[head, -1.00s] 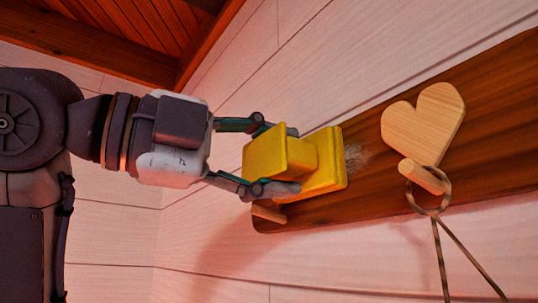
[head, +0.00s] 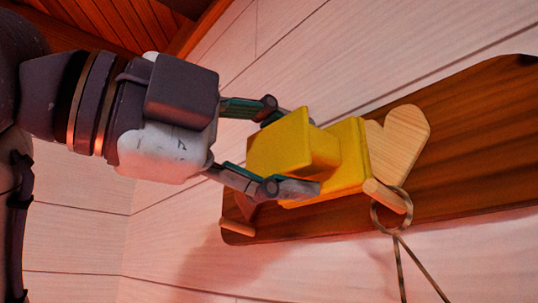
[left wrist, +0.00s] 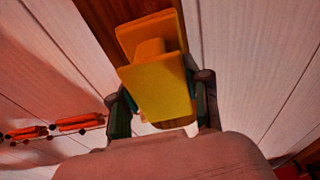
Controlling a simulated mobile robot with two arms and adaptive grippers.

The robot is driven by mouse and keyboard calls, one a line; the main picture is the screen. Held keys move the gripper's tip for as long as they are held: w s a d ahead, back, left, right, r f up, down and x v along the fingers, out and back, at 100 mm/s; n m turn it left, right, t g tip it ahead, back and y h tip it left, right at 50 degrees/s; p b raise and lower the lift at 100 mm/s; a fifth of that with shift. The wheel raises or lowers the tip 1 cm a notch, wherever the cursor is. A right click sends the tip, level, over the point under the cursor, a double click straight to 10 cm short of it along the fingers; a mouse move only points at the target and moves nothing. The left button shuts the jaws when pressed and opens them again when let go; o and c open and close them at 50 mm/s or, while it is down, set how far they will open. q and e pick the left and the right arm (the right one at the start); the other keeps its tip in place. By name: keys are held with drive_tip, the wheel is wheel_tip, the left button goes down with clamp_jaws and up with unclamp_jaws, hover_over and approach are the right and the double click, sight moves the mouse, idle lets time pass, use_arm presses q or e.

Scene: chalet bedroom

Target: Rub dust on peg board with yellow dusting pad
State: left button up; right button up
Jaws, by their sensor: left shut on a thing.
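The yellow dusting pad (head: 352,150) is a block with a thick grip. My left gripper (head: 306,154) is shut on its grip, one finger above and one below. The pad's far face is at the dark wooden peg board (head: 480,130), just left of the wooden heart, and overlaps the heart's left edge in the picture. No pale dust shows on the uncovered board; what is behind the pad is hidden. In the left wrist view the pad (left wrist: 158,88) sits between the fingers, in front of the board (left wrist: 105,18). My right gripper is not in view.
The light wooden heart (head: 408,132) is on the board. A peg (head: 385,195) below it carries a ring (head: 377,217) with hanging cords, close to the pad's lower right. Another peg (head: 237,228) juts out at the board's left end. Pale plank wall (head: 400,50) surrounds the board.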

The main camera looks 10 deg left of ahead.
use_arm(q)
drive_tip(key=shift+s+d, duration=0.55)
drive_tip(key=shift+d, duration=0.25)
drive_tip(key=w+a+p, duration=0.1)
drive_tip(key=w+a, duration=0.4)
drive_tip(key=a, duration=0.1)
drive_tip(key=shift+a, duration=0.3)
drive_tip(key=shift+s, duration=0.1)
drive_tip(key=shift+s+d+v, duration=0.1)
drive_tip(key=shift+v, duration=0.85)
drive_tip(key=shift+s+d+v, duration=0.15)
drive_tip(key=shift+v, duration=0.75)
drive_tip(key=shift+s+d+v, duration=0.1)
drive_tip(key=shift+v, duration=0.85)
drive_tip(key=v, duration=0.3)
drive_tip(key=shift+s+d, duration=0.1)
drive_tip(key=shift+s, duration=0.15)
